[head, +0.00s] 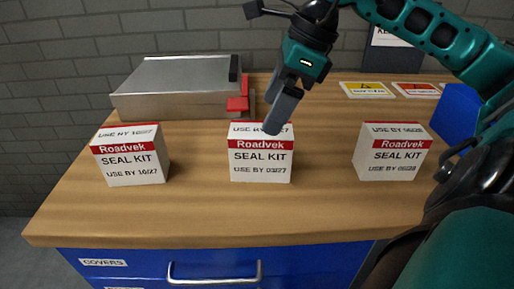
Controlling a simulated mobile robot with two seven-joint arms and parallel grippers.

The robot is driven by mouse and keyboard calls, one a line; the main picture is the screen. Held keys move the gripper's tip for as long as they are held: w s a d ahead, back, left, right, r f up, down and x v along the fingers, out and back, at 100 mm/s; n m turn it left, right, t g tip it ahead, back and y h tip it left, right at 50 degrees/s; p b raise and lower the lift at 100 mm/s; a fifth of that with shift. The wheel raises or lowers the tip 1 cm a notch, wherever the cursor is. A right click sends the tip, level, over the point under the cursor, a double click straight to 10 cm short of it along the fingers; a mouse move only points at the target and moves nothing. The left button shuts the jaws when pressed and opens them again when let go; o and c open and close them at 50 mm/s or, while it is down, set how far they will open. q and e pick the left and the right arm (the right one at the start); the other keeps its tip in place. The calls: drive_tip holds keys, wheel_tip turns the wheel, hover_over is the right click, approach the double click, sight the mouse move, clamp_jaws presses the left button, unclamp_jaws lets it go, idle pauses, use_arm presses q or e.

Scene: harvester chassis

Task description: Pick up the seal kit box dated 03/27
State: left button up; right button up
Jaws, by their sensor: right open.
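Three white seal kit boxes with a red Roadvek band stand in a row on the wooden bench top. The middle seal kit box (261,164) reads USE BY 03/27. The left box (131,165) reads USE BY 10/27. The right box (392,160) has a date that looks like 06/28, but it is small. My right gripper (279,120) points down over the middle box, with its fingers overlapping the box's top edge in the picture. It is open and empty. Whether it touches the box I cannot tell. My left gripper is not in view.
A yellow warning label (367,90) and a red one (416,90) lie at the back right. A blue bin (457,113) stands at the right. Bench top between boxes is clear.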

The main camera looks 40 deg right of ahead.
sight(257, 144)
drive_tip(key=p+x, duration=0.1)
drive_tip(key=x, duration=0.2)
drive_tip(key=shift+a+f, duration=0.15)
drive_tip(key=shift+f, duration=0.1)
drive_tip(key=shift+p+x, duration=1.1)
drive_tip(key=shift+x, duration=1.25)
drive_tip(key=shift+s+f, duration=0.1)
drive_tip(key=shift+f, duration=0.1)
drive_tip(key=shift+f+b, duration=0.25)
drive_tip(key=shift+b, duration=0.25)
drive_tip(key=shift+c, duration=0.2)
drive_tip(key=c, duration=1.1)
drive_tip(key=shift+r, duration=0.1)
drive_tip(key=shift+c, duration=0.2)
